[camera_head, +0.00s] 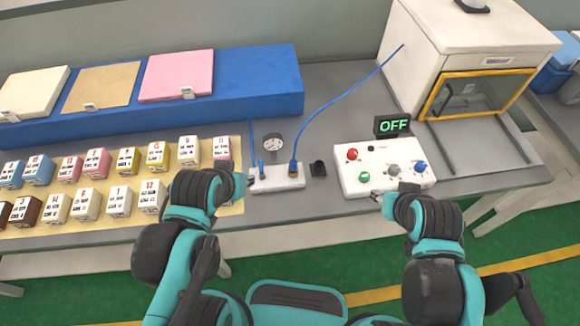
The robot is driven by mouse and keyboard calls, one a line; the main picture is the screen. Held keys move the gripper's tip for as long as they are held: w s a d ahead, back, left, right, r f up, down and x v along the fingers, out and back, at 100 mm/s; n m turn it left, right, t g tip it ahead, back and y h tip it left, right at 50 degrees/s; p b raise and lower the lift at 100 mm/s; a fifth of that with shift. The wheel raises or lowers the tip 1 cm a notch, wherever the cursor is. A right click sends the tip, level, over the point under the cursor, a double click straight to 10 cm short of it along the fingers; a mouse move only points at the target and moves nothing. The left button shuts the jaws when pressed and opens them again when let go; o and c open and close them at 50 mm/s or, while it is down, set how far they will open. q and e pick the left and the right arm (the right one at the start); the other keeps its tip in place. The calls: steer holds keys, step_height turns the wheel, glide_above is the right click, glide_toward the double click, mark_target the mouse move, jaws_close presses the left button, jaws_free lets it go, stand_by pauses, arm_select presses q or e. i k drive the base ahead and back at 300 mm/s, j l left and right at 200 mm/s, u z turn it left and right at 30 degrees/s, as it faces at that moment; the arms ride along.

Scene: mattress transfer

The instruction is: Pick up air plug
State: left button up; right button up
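A white manifold block (290,181) stands on the grey table with a round gauge behind it. A blue air hose (330,97) runs from the white machine down to a brass-coloured plug (293,168) at the block's top. A second thin blue hose (252,137) comes down to the block's left part, beside a small blue fitting (262,164). My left gripper (249,181) is at the block's left end; contact cannot be told. My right gripper (376,196) is at the front edge of the white control box (405,180). Both fingertips are too small to judge.
The control box has red, green, grey and blue knobs and an "OFF" display (392,125). A small black part (318,168) stands between block and box. Several labelled small boxes (119,200) fill the left. A white machine (450,45) stands at back right.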

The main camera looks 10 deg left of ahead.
mark_target(292, 164)
steer(key=u, duration=4.05)
steer(key=z, duration=3.8)
steer(key=i+l+u, duration=0.3)
